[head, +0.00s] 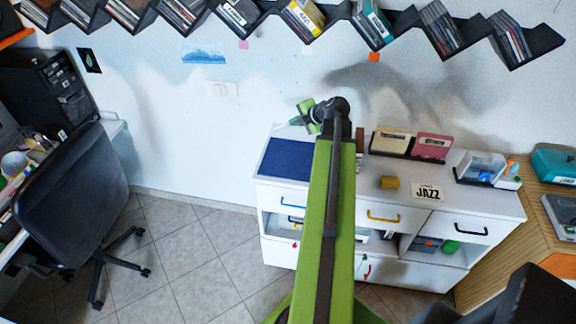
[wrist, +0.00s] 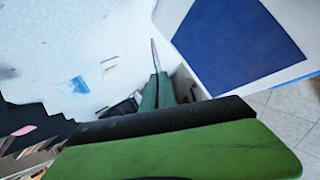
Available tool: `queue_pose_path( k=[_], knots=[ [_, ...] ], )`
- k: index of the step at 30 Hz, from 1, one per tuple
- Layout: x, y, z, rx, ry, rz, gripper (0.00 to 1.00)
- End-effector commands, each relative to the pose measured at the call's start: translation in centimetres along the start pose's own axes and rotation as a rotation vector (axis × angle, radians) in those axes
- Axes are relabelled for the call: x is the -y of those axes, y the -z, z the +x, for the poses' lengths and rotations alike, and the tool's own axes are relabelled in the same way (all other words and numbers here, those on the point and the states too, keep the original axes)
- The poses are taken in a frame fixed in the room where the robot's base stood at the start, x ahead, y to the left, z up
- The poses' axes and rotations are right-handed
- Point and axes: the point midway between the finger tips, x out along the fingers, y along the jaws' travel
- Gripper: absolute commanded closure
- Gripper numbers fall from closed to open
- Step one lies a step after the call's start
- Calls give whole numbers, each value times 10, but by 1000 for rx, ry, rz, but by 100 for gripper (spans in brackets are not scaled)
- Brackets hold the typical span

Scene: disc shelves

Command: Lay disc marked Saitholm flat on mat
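The mat (head: 283,160) is a dark blue rectangle lying on the left end of the white cabinet top. It also shows in the wrist view (wrist: 238,45), at the upper right. My gripper (head: 303,116) is above and behind the mat, near the wall. In the wrist view my gripper (wrist: 156,84) has its green fingers close together on a thin, pinkish edge (wrist: 154,55), which looks like a disc seen edge-on. Its face and any marking are hidden, so I cannot read Saitholm. The thin thing is clear of the mat.
Zigzag shelves (head: 340,22) with cases run along the wall above. On the white cabinet (head: 375,178) stand a cream box (head: 391,143), a pink box (head: 432,147), a yellow cylinder (head: 389,183) and a JAZZ card (head: 428,191). A black chair (head: 75,190) stands left; the mat is bare.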

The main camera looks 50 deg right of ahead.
Motion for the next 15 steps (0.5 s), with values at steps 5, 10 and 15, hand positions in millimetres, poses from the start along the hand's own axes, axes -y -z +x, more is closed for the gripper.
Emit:
queue_pose_path(
  k=[5,10,15],
  knots=[
    [23,0,20,0,0,0,100],
    [22,1,19,-1,0,0,100],
    [27,1,23,-1,0,-1,100]
  ],
)
